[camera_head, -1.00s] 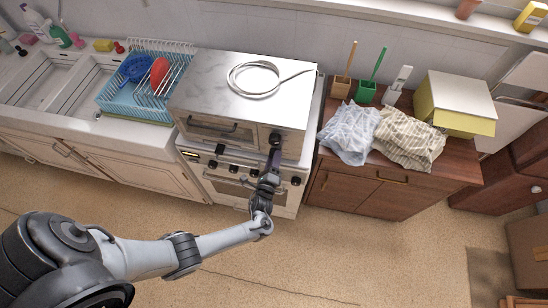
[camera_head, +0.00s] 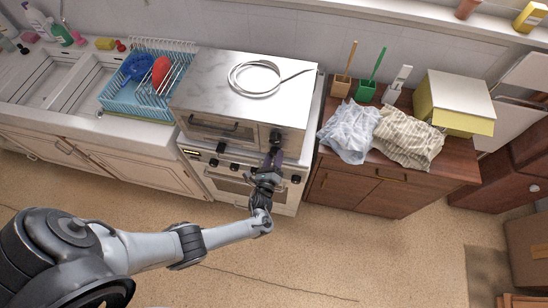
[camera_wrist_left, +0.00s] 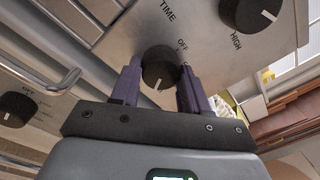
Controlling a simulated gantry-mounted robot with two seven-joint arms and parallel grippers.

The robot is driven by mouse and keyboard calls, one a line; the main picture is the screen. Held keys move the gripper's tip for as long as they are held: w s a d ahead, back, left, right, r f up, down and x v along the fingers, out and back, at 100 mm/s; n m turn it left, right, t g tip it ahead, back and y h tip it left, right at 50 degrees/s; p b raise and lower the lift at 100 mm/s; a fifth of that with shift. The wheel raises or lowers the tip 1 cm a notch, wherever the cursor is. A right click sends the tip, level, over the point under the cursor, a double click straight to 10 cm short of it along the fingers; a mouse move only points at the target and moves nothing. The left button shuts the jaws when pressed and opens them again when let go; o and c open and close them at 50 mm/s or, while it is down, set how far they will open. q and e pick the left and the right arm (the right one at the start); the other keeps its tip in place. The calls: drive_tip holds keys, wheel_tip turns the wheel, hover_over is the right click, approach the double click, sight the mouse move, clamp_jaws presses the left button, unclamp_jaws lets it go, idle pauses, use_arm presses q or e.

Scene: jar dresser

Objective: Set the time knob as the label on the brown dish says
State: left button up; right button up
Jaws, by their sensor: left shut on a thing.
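The time knob (camera_wrist_left: 160,66) is a dark round knob on the metal front of the countertop oven (camera_head: 200,120). It sits between the two fingers of my left gripper (camera_wrist_left: 157,84), which is shut on it. Its white mark points down in the left wrist view, away from the printed OFF above it; TIME is printed at its upper left. In the head view my left gripper (camera_head: 274,158) reaches the lower right of the oven front and hides this knob. I cannot make out a brown dish or its label. My right gripper is not in view.
Another knob (camera_wrist_left: 250,12), near the word HIGH, is above the time knob. Stove knobs (camera_head: 213,163) line the panel below. A white cable (camera_head: 256,78) lies coiled on the oven. Cloths (camera_head: 409,138) lie on the brown cabinet at right. The floor in front is clear.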

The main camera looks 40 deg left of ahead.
use_arm(q)
drive_tip(key=o, duration=1.1)
drive_tip(key=shift+c, duration=0.2)
drive_tip(key=shift+s, duration=0.1)
drive_tip(key=v, duration=1)
drive_tip(key=shift+s+d+p, duration=0.2)
drive_tip(key=shift+s+p, duration=0.05)
drive_tip(key=shift+p, duration=0.2)
